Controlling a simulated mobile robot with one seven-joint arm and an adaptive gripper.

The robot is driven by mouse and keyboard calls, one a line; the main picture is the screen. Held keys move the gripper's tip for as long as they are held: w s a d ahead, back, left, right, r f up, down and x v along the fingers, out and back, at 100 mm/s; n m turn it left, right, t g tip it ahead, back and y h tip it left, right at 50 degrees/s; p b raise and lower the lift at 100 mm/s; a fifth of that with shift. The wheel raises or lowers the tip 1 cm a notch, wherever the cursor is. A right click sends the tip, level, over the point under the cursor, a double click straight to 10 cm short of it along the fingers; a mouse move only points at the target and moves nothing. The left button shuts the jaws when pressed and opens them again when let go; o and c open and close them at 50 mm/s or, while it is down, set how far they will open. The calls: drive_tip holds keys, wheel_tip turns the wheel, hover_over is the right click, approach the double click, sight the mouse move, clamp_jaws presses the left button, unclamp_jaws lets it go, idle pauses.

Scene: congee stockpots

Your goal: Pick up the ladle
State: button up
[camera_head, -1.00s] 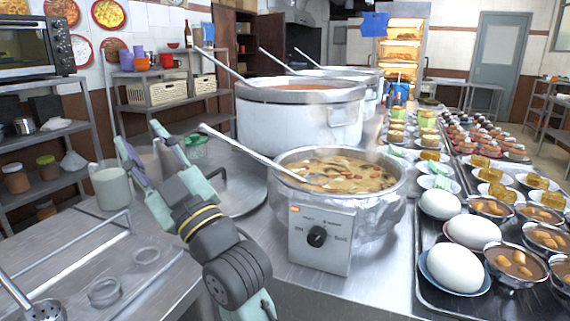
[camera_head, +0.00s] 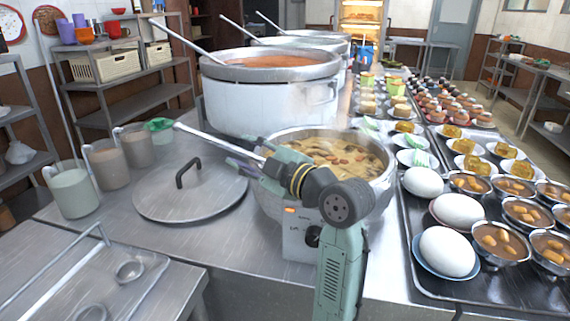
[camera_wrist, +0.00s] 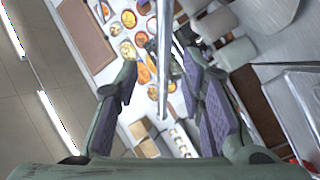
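The ladle's long metal handle (camera_head: 207,138) leans out of the front pot (camera_head: 372,195), its upper end pointing left. The ladle's bowl is hidden in the chunky congee (camera_head: 335,155). My gripper (camera_head: 248,163) is at the pot's left rim, beside the handle, and partly covers its lower part. In the wrist view my gripper (camera_wrist: 160,78) is open. A thin grey rod, seemingly the ladle handle (camera_wrist: 163,55), runs between the two purple-padded fingers, with visible gaps to both sides.
A flat lid (camera_head: 190,195) lies to the left, near several tall containers (camera_head: 72,190). Steam rises over the front pot.

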sight(232, 148)
drive_tip(key=p+x, duration=0.2)
drive_tip(key=x, duration=0.2)
drive_tip(key=shift+a, duration=0.45)
drive_tip(key=shift+w+a+f, duration=0.1)
drive_tip(key=shift+w+a, duration=0.1)
clamp_jaws()
idle(0.5)
